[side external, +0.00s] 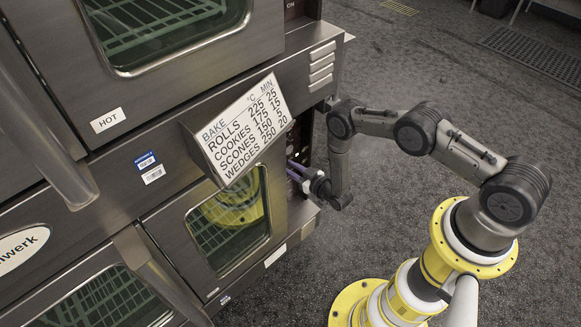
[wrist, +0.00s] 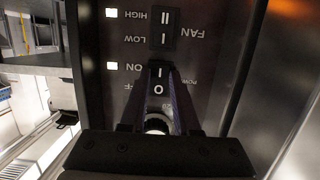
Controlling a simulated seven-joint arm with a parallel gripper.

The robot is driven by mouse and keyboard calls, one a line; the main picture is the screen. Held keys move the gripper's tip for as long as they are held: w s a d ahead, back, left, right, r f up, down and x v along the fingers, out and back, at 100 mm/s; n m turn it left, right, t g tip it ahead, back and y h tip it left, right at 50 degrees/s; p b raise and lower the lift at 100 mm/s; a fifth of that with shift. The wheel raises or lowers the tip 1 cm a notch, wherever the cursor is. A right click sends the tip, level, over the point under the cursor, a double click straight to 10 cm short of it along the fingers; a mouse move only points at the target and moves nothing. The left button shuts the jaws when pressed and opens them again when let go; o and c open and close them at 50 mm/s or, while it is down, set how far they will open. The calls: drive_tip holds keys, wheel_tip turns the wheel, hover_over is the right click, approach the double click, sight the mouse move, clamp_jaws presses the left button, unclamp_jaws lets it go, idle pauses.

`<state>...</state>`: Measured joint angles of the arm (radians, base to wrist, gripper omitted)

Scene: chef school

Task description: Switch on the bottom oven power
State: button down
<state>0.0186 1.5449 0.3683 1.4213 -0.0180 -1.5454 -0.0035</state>
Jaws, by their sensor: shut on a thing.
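The bottom oven (side external: 278,215) is a steel unit with a windowed door, under the recipe sign in the side view. Its control panel is at its right edge, mostly hidden there. In the wrist view the power switch (wrist: 158,88), a black rocker marked I and O, has ON and OFF printed beside it. My gripper (side external: 293,168) reaches the panel from the right. In the wrist view my gripper (wrist: 158,72) has its fingers on both sides of the power switch, shut on it. A bright white square (wrist: 112,66) shows beside ON. Which side of the rocker is pressed is unclear.
The fan switch (wrist: 162,27), with HIGH and LOW, is just above the power switch in the wrist view. A round knob (wrist: 156,124) shows between my fingers. The recipe sign (side external: 240,130) juts out left of my gripper. Open floor (side external: 385,215) lies to the right.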

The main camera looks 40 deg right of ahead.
drive_tip(key=shift+w+f+t, duration=0.1)
drive_tip(key=shift+t, duration=0.4)
drive_tip(key=c, duration=0.6)
unclamp_jaws()
drive_tip(key=shift+c, duration=0.2)
drive_tip(key=s+r, duration=0.1)
drive_tip(key=s, duration=1.2)
drive_tip(key=shift+s+r, duration=0.4)
